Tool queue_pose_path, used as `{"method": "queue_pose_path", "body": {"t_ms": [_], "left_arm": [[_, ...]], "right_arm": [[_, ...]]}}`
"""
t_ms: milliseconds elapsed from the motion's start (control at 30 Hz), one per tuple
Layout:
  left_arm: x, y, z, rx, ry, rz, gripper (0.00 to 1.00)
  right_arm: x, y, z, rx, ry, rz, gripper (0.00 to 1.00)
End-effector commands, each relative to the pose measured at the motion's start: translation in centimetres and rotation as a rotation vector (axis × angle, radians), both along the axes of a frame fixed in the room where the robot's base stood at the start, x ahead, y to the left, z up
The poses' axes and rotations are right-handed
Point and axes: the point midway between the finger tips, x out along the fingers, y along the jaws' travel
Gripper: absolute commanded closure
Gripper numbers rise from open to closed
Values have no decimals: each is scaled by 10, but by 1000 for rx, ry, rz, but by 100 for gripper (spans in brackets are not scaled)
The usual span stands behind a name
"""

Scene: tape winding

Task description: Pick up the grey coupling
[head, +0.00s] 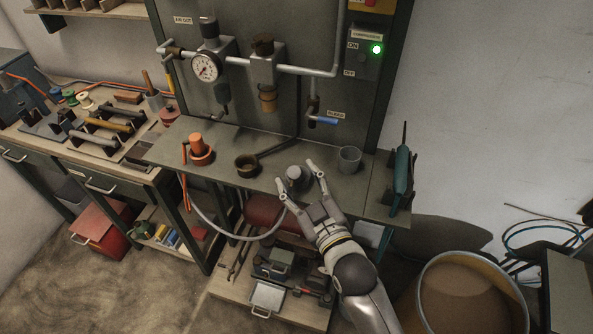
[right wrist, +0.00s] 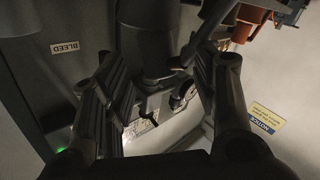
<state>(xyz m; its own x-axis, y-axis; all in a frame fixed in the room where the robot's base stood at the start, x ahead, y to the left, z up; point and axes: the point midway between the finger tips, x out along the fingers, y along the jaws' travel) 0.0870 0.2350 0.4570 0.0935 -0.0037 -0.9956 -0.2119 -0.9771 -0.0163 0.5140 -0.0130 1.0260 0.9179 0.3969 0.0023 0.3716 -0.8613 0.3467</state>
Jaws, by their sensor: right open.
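A small grey cylindrical piece, apparently the grey coupling (head: 294,174), stands on the grey bench top (head: 225,143) near its front edge. My right gripper (head: 298,173) reaches in from the lower right. It is open, with one fingertip on each side of the piece; I cannot tell whether either touches it. In the right wrist view the two dark fingers of my right gripper (right wrist: 160,85) stand apart, and the dim picture does not let me identify the coupling. My left gripper is not in view.
A grey cup (head: 349,158) stands right of the gripper. A dark long-handled ladle-like tool (head: 247,165) and an orange piece (head: 200,150) stand to the left. A blue-handled valve (head: 322,120) hangs behind. A teal tool (head: 402,175) stands at the right edge.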

Motion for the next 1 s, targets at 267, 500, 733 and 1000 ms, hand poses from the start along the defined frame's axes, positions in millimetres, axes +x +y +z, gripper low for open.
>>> {"method": "queue_pose_path", "body": {"t_ms": [267, 500, 733, 1000], "left_arm": [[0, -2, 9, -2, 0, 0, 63], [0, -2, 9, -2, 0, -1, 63], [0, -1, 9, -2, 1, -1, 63], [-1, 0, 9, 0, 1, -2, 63]], "right_arm": [[24, 10, 1, 0, 1, -1, 46], [25, 11, 0, 0, 1, -1, 46], [25, 11, 0, 0, 1, 0, 76], [25, 11, 1, 0, 0, -1, 98]]}}
